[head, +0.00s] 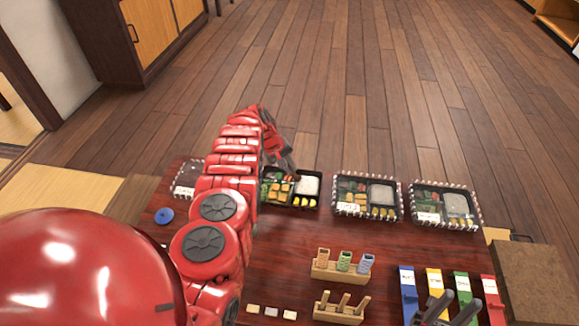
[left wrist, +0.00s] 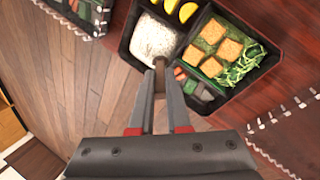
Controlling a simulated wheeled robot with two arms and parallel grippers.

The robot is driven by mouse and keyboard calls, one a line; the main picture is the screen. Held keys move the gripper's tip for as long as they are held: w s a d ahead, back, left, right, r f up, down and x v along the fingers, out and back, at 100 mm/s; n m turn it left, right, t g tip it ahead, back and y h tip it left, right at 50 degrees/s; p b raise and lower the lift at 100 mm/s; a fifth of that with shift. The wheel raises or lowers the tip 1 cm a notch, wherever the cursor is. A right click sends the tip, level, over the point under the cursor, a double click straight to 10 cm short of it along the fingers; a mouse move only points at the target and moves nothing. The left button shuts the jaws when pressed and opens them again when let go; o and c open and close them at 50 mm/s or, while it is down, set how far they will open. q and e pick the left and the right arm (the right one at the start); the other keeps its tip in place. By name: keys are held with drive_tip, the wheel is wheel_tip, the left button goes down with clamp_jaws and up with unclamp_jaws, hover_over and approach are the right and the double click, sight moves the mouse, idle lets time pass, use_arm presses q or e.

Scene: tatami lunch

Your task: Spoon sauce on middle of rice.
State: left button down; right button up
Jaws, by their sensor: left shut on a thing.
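An open black lunch box (head: 303,206) stands at the far side of the table, with white rice (head: 308,185) in its right compartment. The rice also shows in the left wrist view (left wrist: 152,40). My left gripper (head: 287,168) is over the box. It is shut on a thin brown wooden utensil (left wrist: 160,72), which looks like a spoon handle. The utensil's far end is at the edge of the rice compartment; I cannot tell whether it touches or bears sauce. My right gripper (head: 447,309) is open and empty above the coloured strips at the front right.
Two wrapped lunch boxes (head: 368,215) (head: 446,222) stand to the right. A wooden rack (head: 340,273) holds three coloured cups; another rack (head: 338,312) holds wooden handles. Blue, yellow, green and red labelled strips lie front right. A blue round lid (head: 164,215) lies at left.

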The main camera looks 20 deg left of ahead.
use_arm(q)
drive_tip(key=shift+s+p, duration=0.15)
drive_tip(key=shift+p, duration=0.2)
drive_tip(key=shift+d, duration=0.1)
drive_tip(key=shift+w+d+f, duration=0.1)
drive_tip(key=shift+w+d, duration=0.05)
drive_tip(key=shift+d, duration=0.35)
drive_tip(key=shift+w+d, duration=0.15)
drive_tip(key=shift+d, duration=0.35)
drive_tip(key=shift+d, duration=0.1)
drive_tip(key=shift+w+d, duration=0.25)
drive_tip(key=shift+d, duration=0.75)
